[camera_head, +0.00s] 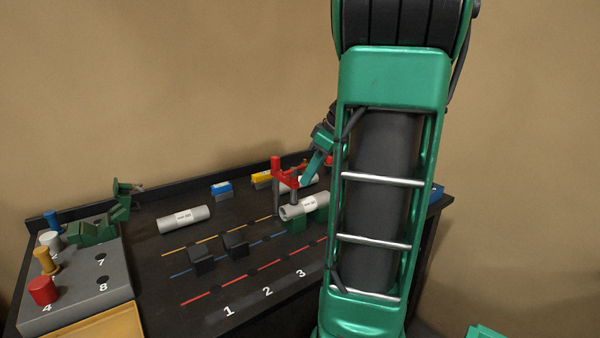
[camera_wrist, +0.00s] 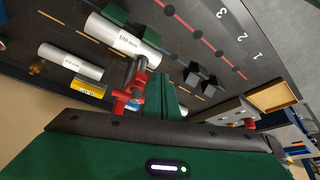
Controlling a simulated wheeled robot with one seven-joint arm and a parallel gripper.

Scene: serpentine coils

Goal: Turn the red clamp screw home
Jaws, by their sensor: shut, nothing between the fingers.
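The red clamp (camera_head: 287,178) stands on the dark worktop with a grey post going down from it, beside a pale cylinder (camera_head: 304,208). In the wrist view the red clamp (camera_wrist: 128,97) sits at the end of a dark rod by the cylinder marked 100 mm (camera_wrist: 121,38). My gripper (camera_head: 308,178) comes in from the right, its green fingertips close beside the red clamp. In the wrist view my gripper (camera_wrist: 158,88) is shut and empty, right of the red part. I cannot tell whether it touches it. My arm hides the bench's right part.
Another pale cylinder (camera_head: 183,219) lies to the left. A blue-topped block (camera_head: 221,188) and a yellow block (camera_head: 261,179) stand behind. Two black blocks (camera_head: 201,261) sit on the coloured lines. A grey rack (camera_head: 82,308) with coloured pegs is at far left. The numbered front strip is clear.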

